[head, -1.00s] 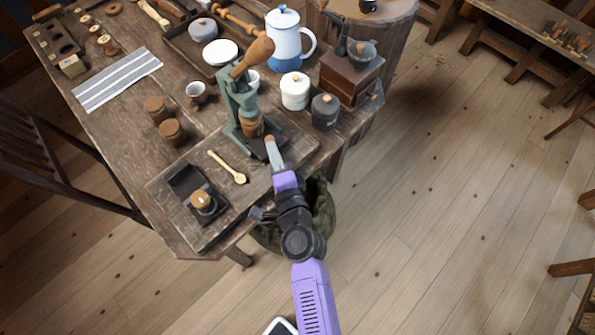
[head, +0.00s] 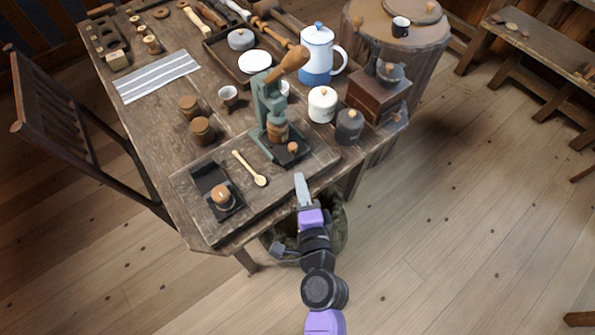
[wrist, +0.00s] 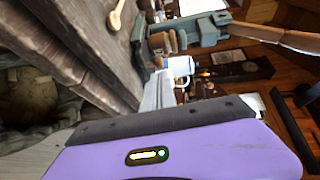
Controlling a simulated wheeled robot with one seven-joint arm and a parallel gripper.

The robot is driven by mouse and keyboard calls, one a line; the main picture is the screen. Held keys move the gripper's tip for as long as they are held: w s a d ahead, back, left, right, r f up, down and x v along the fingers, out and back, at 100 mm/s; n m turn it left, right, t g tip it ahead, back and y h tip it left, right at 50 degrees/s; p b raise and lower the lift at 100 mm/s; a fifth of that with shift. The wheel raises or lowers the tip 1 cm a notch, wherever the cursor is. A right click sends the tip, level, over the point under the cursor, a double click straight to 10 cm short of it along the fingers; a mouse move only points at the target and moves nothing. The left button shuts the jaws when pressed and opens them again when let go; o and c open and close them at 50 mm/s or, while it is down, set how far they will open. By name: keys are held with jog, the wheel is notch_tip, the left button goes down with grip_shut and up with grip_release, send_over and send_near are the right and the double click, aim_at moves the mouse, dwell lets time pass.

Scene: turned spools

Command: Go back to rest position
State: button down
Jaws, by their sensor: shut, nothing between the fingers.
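My gripper (head: 300,185) is shut and empty. In the head view it is just off the front edge of the wooden table (head: 214,232), above a dark green sack (head: 335,230). The green press (head: 268,105) with its wooden lever stands on the board behind my fingertips, apart from them. In the wrist view the grey fingers (wrist: 158,92) point along the table edge toward the blue and white pot (wrist: 180,68).
A wooden spoon (head: 248,168) and a dark tray (head: 208,178) lie on the board at the left. A brown box grinder (head: 378,100) and lidded jars stand at the right. A chair (head: 60,125) is at the left. The floor at the right is clear.

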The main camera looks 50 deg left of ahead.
jog(key=shift+b+v, duration=0.35)
jog(key=shift+v, duration=2.6)
